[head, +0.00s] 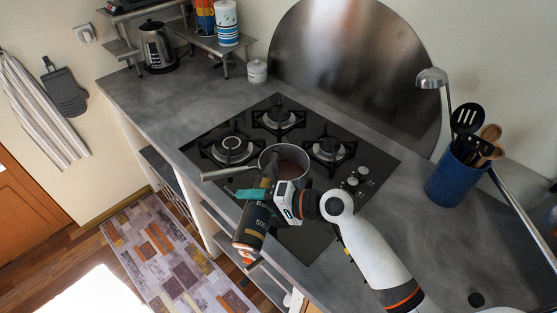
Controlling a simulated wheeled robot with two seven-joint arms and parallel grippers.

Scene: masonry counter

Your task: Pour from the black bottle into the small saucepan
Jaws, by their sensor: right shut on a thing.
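The small saucepan (287,152) sits on the near part of the black gas hob (300,245), its handle pointing left. Some brownish contents show inside it. The black bottle (254,222) has a dark label with pale lettering and a brownish base end. It is tilted, with its base toward the viewer and its upper end at the saucepan's near rim. The bottle's mouth is hidden, so I cannot tell whether anything flows. My left gripper is not in view.
A blue utensil pot (457,178) with spoons stands at the right, near a ladle (432,79). A kettle (157,47) and a small white jar (257,72) stand at the back left. The counter's front edge runs below the hob. The counter left of the hob is clear.

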